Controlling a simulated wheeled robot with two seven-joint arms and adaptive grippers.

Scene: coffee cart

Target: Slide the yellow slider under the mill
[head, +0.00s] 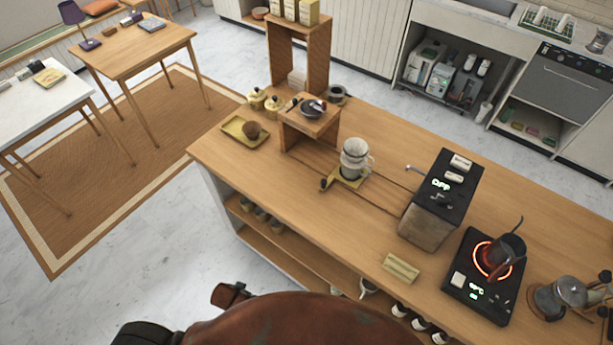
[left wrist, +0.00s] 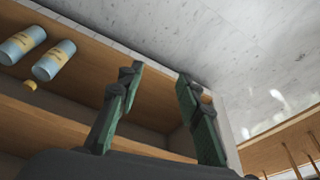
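The yellow slider (head: 349,182) lies on rails in the wooden counter, with a dark knob (head: 324,184) at its near left end. A white dripper (head: 355,153) on a glass vessel stands upright on it. The mill (head: 312,111) sits on a small wooden stand (head: 326,129) to the left of the slider. The slider is apart from the stand, outside it. My left gripper (left wrist: 158,82) is open and empty in the left wrist view, in front of the cart's lower shelves. My right gripper is not in view.
A black-topped machine (head: 432,210) stands right of the rails. A glowing hot plate (head: 484,278) with a pot (head: 503,256) is at the right. A yellow tray (head: 237,132) holds a brown round thing. The counter's front left is clear. Blue cans (left wrist: 54,60) lie on a shelf.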

